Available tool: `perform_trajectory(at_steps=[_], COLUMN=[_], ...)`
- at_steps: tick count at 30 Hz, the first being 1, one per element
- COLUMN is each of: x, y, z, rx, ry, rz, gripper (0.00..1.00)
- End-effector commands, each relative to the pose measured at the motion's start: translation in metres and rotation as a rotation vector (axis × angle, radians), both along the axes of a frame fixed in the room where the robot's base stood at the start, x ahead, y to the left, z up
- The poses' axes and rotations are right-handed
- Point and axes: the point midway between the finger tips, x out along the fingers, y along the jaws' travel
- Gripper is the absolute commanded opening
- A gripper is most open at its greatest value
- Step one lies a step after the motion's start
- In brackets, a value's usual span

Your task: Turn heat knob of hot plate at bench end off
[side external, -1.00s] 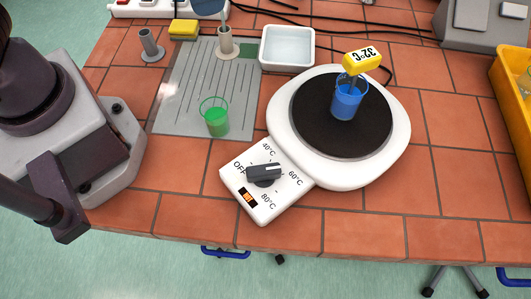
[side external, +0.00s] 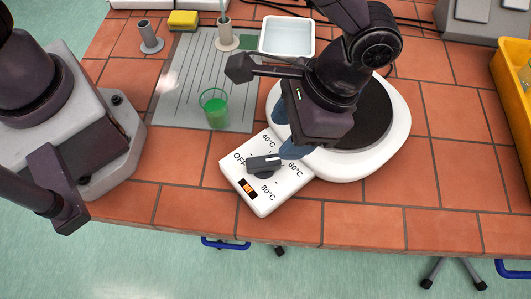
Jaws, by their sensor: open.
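The white hot plate (side external: 398,140) stands at the bench's front edge with a round black top (side external: 378,120). Its dark grey heat knob (side external: 262,165) is on the front-left panel, among the marks OFF, 40, 60 and 80°C. The knob's white line lies towards the right, away from OFF. My gripper (side external: 285,133) reaches in over the hot plate, open, with blue-grey fingers. One finger is close to the knob's right end; I cannot tell whether they touch. The blue beaker and its yellow thermometer are hidden behind my arm.
A beaker of green liquid (side external: 215,108) stands on a grey mat (side external: 185,95) left of the hot plate. A white tray (side external: 287,38), a yellow sponge (side external: 183,19) and a grey holder (side external: 150,38) are behind. A yellow crate (side external: 512,75) is at right. Tiles right of the hot plate are clear.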

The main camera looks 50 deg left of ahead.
Motion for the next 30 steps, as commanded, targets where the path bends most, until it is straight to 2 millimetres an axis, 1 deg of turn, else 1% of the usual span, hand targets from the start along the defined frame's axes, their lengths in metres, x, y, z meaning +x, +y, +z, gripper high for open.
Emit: perform_trajectory(at_steps=[1, 6, 9, 12, 15, 18, 26, 27, 29, 30], x=[-0.005, -0.017, -0.022, -0.026, -0.029, -0.03, -0.03, -0.03, -0.03, -0.03], y=[0.003, 0.01, 0.013, 0.015, 0.017, 0.018, 0.018, 0.018, 0.018, 0.018], z=[-0.011, -0.044, -0.06, -0.071, -0.079, -0.082, -0.083, -0.083, -0.083, -0.083], rx=[0.005, 0.004, 0.003, 0.001, 0.001, 0.0, -0.001, -0.001, -0.001, -0.001], ry=[0.003, 0.003, 0.002, 0.002, 0.001, 0.0, -0.001, -0.001, -0.001, -0.001], rz=[-0.002, -0.001, -0.001, -0.002, -0.001, -0.001, -0.001, -0.001, -0.001, -0.001], gripper=[0.49, 0.49, 0.49, 0.49, 0.49, 0.49, 0.49, 0.4, 0.26, 0.17])
